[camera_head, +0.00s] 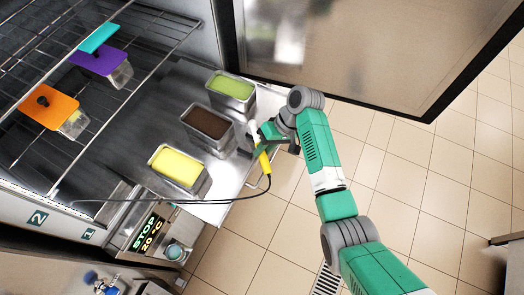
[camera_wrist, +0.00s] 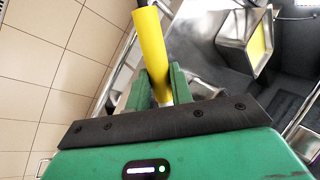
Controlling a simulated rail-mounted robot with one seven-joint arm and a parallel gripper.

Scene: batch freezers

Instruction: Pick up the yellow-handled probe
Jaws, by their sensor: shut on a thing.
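The yellow-handled probe (camera_head: 264,162) is in my gripper (camera_head: 260,143), beside the brown and green tubs in the head view. Its yellow handle also shows in the wrist view (camera_wrist: 151,45), standing up between the two green fingers of my gripper (camera_wrist: 160,85). The fingers are shut on the probe near the lower end of the handle. A dark cable (camera_head: 240,199) runs from the probe in a curve to the left, towards the freezer front. The probe's metal tip is mostly hidden by the gripper.
Metal tubs of yellow (camera_head: 178,166), brown (camera_head: 208,123) and green (camera_head: 232,87) content stand on a metal shelf. Wire racks hold lidded containers with orange (camera_head: 48,105), purple (camera_head: 97,58) and teal (camera_head: 99,38) lids. An open door (camera_head: 350,50) stands behind my arm.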

